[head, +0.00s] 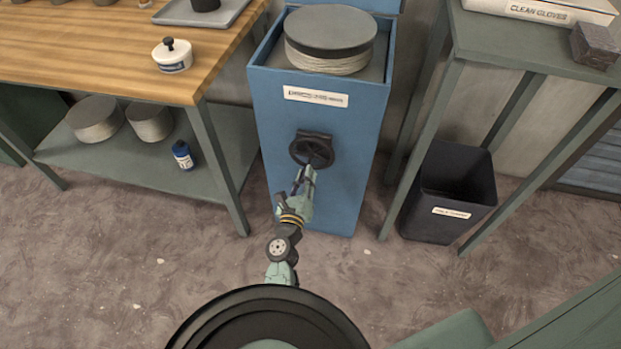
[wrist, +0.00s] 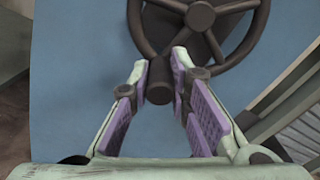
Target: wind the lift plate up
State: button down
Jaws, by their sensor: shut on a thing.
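A blue cabinet (head: 283,129) stands in the middle of the head view. On its front is a black handwheel (head: 299,150), whose rim and spokes show large in the wrist view (wrist: 250,40). A dark knob (wrist: 159,92) sticks out from the wheel's lower rim. At the cabinet's top, a stack of pale round plates under a grey disc (head: 330,28) sits on the lift plate (head: 268,70), of which a grey strip shows.
A wooden-topped bench (head: 110,65) with a lower shelf stands left of the cabinet. A dark bin (head: 455,190) stands under a green table (head: 500,35) on the right. The floor before the cabinet is clear except for my arm.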

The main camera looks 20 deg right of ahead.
aim_at(291, 155)
jog(key=a+m, duration=0.1)
jog(key=m, duration=0.1)
jog(key=w+m, duration=0.1)
jog(key=shift+w+a+r+m+b, duration=0.1)
jog(key=shift+a+r+m+b, duration=0.25)
jog(key=shift+m, duration=0.05)
jog(key=m, duration=0.1)
jog(key=a+m, duration=0.1)
jog(key=shift+w+r+m, duration=0.3)
jog(key=shift+r+m, duration=0.1)
jog(key=m, duration=0.1)
jog(key=r+m+b, duration=0.1)
jog(key=m, duration=0.1)
jog(key=a+m, duration=0.1)
jog(key=shift+w+r, duration=0.4)
jog(key=shift+w+a+r+m+b, duration=0.1)
jog(key=shift+r+m+b, duration=0.25)
jog(key=shift+m, duration=0.55)
jog(key=shift+a+r+m+b, duration=0.1)
jog(key=shift+r+m+b, duration=0.25)
jog(key=shift+m, duration=0.55)
jog(key=shift+r, duration=0.15)
jog(key=c, duration=1.5)
grip_release()
